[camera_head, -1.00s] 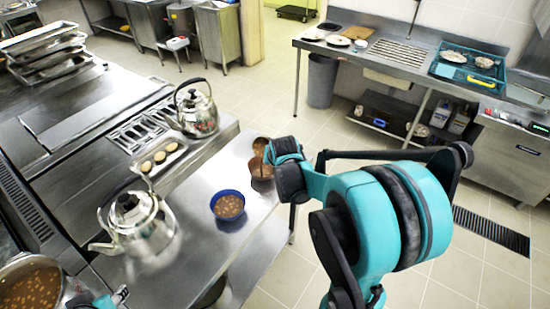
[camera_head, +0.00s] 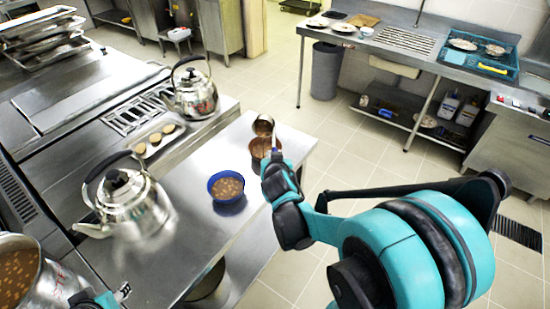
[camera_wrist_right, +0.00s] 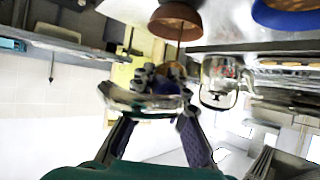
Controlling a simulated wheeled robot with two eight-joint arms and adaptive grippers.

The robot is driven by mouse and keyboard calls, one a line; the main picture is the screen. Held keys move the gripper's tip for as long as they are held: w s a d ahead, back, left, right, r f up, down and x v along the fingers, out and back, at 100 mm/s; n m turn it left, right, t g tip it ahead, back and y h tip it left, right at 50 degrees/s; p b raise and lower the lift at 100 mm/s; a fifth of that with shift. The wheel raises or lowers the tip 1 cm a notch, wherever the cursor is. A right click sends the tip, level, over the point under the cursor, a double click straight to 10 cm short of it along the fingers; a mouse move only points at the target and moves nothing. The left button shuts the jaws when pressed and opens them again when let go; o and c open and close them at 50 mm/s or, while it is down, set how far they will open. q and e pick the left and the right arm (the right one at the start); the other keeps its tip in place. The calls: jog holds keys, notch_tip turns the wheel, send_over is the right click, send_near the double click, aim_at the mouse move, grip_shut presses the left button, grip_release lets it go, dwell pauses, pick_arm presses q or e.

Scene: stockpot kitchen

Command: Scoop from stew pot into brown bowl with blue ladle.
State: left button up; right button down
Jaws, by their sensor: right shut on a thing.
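The stew pot (camera_head: 52,285) is metal, full of brown stew with chunks, at the lower left of the head view. The brown bowl (camera_head: 256,149) stands near the table's far right corner; it also shows at the top of the wrist view (camera_wrist_right: 168,22). My right gripper (camera_head: 273,168) is just in front of the bowl. It is shut on the blue ladle, whose blue grip (camera_wrist_right: 165,87) shows between the fingers. The ladle's metal cup (camera_head: 263,126) appears at the bowl's far side; contact is unclear. My left gripper (camera_head: 120,293) shows partly beside the pot, its jaws unclear.
A blue bowl (camera_head: 226,187) of stew stands left of the brown bowl. A kettle (camera_head: 135,205) stands nearer the pot, another kettle (camera_head: 194,92) farther back. A tray (camera_head: 158,139) with round pieces lies between. Table space is clear around the blue bowl.

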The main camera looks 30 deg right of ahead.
pick_arm(q)
notch_tip(320, 180, down, 12)
jog(key=b, duration=1.1)
jog(key=shift+r, duration=0.25)
pick_arm(e)
notch_tip(320, 180, down, 7)
jog(key=t+h, duration=0.2)
jog(key=t, duration=0.2)
jog(key=shift+s+a+r+n+h, duration=0.15)
jog(key=shift+s+a+n+h, duration=0.2)
jog(key=shift+a+n+h, duration=0.05)
pick_arm(q)
jog(key=shift+r, duration=0.1)
dwell(1.0)
